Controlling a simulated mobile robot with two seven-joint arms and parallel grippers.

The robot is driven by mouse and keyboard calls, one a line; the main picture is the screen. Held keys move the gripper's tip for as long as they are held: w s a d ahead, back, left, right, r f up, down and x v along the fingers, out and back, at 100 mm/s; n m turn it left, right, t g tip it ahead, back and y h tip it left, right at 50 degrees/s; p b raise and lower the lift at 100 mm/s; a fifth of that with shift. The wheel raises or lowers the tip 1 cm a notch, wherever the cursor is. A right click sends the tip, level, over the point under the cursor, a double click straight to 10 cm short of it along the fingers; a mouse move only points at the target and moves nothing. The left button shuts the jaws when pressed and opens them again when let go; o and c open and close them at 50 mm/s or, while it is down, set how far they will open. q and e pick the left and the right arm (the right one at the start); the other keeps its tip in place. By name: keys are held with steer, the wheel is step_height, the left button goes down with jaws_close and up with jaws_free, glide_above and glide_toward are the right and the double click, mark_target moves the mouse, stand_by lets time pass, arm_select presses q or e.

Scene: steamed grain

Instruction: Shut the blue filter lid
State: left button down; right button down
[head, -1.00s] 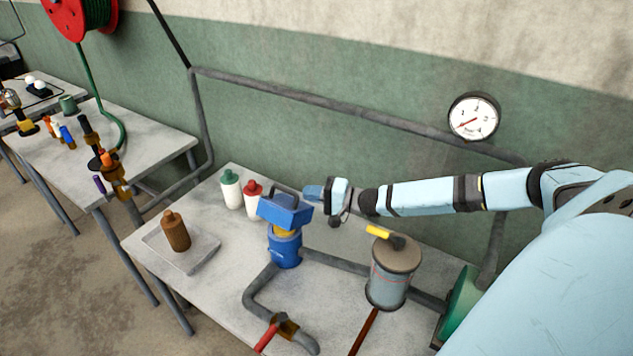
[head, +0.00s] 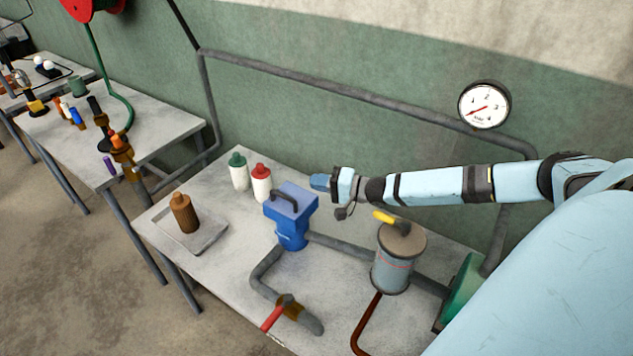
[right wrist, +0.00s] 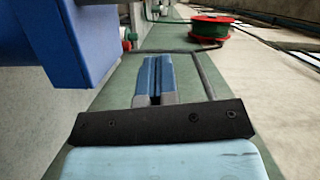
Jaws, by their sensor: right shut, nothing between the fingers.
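The blue filter (head: 291,237) stands on the near table, joined to a grey pipe. Its blue lid (head: 294,203), with a dark arched handle on top, sits down on the body, with no visible gap from this angle. My right gripper (head: 319,182) is shut and empty, just right of and behind the lid, apparently apart from it. In the right wrist view, the closed fingers (right wrist: 158,62) point forward, with part of the blue filter (right wrist: 75,40) large at the upper left. My left gripper is not in view.
A green-capped bottle (head: 238,172) and a red-capped bottle (head: 261,184) stand behind the filter. A brown bottle (head: 184,213) stands on a tray (head: 207,238) at left. A grey canister (head: 396,262) stands to the right. A red-handled valve (head: 280,312) is in front.

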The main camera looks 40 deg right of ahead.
steer(key=b+v, duration=0.1)
steer(key=v, duration=1.2)
steer(key=shift+s, duration=0.2)
